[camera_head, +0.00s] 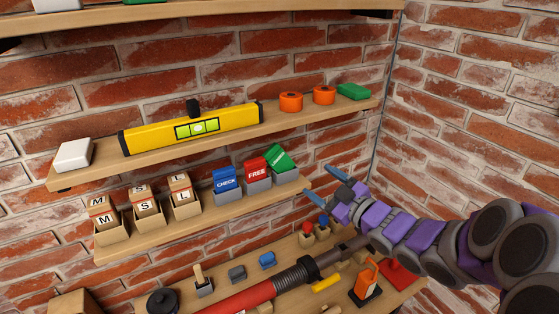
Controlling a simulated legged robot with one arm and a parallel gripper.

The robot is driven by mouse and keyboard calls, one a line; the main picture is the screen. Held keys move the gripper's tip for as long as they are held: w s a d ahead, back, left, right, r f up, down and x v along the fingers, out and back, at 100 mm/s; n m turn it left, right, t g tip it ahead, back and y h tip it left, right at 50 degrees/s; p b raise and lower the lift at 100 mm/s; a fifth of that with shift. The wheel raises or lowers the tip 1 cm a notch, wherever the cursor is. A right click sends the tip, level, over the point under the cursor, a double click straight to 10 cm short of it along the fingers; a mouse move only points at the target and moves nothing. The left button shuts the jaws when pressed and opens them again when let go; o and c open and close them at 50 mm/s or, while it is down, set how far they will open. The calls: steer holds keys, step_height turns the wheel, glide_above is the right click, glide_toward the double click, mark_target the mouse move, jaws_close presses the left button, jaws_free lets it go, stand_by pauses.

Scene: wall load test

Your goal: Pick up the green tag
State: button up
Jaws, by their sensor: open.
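The green tag (280,158) stands tilted in a grey holder at the right end of the middle shelf, to the right of the red FREE tag (256,169) and the blue CHECK tag (225,180). Its white lettering is too small to read surely. My gripper (325,182) is open and empty, reaching in from the right. Its blue-tipped fingers are to the right of the green tag and slightly lower in the picture, apart from it.
Boxes marked M, S and L (148,218) stand on the same shelf at left. The upper shelf holds a yellow level (192,129), orange rolls (291,102) and a green block (354,91). Below, a red tool (245,298) and small items crowd the bottom shelf. A brick wall closes the right side.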

glide_toward(277, 159)
steer(key=s+a+x, duration=0.1)
steer(key=x, duration=0.3)
steer(key=shift+w+f+b, duration=0.1)
steer(key=shift+w+b, duration=0.25)
steer(key=shift+w, duration=0.15)
steer(key=shift+w+d+r, duration=0.1)
steer(key=shift+w+d, duration=0.15)
steer(key=shift+d, duration=0.3)
steer(key=shift+w+d+r, duration=0.15)
steer(key=shift+w+d, duration=0.1)
steer(key=shift+d, duration=0.3)
steer(key=w+a, duration=0.1)
steer(key=a, duration=0.2)
steer(key=w+a, duration=0.1)
steer(key=a, duration=0.1)
steer(key=shift+w+a+f+b, duration=0.1)
steer(key=shift+w+f+b, duration=0.05)
steer(key=shift+w+b, duration=0.2)
steer(key=shift+w+d, duration=0.15)
steer(key=shift+d, duration=0.4)
steer(key=shift+a, duration=0.3)
steer(key=c, duration=0.6)
steer(key=shift+c, duration=0.8)
